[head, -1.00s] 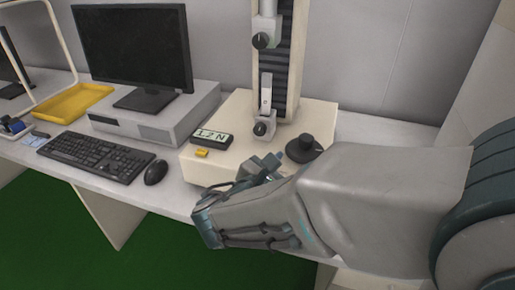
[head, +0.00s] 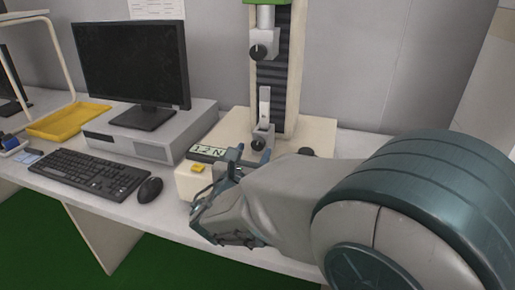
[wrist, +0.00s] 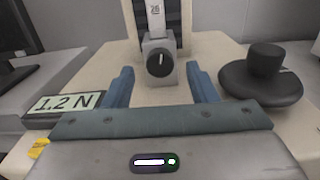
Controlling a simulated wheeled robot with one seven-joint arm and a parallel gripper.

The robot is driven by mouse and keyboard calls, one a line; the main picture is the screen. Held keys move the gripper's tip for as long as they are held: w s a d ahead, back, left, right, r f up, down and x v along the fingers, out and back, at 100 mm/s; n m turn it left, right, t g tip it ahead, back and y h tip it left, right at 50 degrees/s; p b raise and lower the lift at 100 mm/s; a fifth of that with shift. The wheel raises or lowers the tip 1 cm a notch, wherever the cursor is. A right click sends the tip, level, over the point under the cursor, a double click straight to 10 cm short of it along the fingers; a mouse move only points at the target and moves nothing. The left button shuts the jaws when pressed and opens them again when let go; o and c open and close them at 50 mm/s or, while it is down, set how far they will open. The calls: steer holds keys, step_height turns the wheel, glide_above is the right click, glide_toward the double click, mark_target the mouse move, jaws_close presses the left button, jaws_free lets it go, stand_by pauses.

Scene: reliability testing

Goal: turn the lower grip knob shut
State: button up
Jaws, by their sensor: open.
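The lower grip knob (head: 257,144) is a round black knob on the front of the grey lower grip, at the foot of the tester's column. In the wrist view the knob (wrist: 160,62) faces me, with a white mark standing close to upright. A pale strip specimen (head: 264,104) rises from the lower grip. My gripper (head: 251,155) is open and empty. In the wrist view its two blue fingers (wrist: 162,88) stand left and right of the knob, nearer to me and apart from it.
A display reading 1.2 N (wrist: 64,105) lies left of my fingers. A black round knob on a disc (wrist: 262,75) stands to the right. The upper grip knob (head: 257,52) is above. A monitor (head: 132,65), keyboard (head: 87,173) and mouse (head: 149,189) are on the left.

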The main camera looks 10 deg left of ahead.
mark_target(259, 143)
steer(key=shift+w+d, duration=0.2)
steer(key=shift+w, duration=1.05)
steer(key=c, duration=1)
steer(key=shift+o, duration=0.2)
steer(key=m+b, duration=0.1)
steer(key=b, duration=0.1)
steer(key=shift+f+m+b, duration=0.3)
steer(key=shift+f+b, duration=0.05)
steer(key=shift+b, duration=0.05)
steer(key=shift+m+b, duration=0.8)
steer(key=shift+b, duration=0.25)
steer(key=shift+r+m+b, duration=0.25)
steer(key=shift+m+b, duration=0.45)
steer(key=o, duration=1)
steer(key=shift+c, duration=0.2)
steer(key=shift+s+r, duration=0.1)
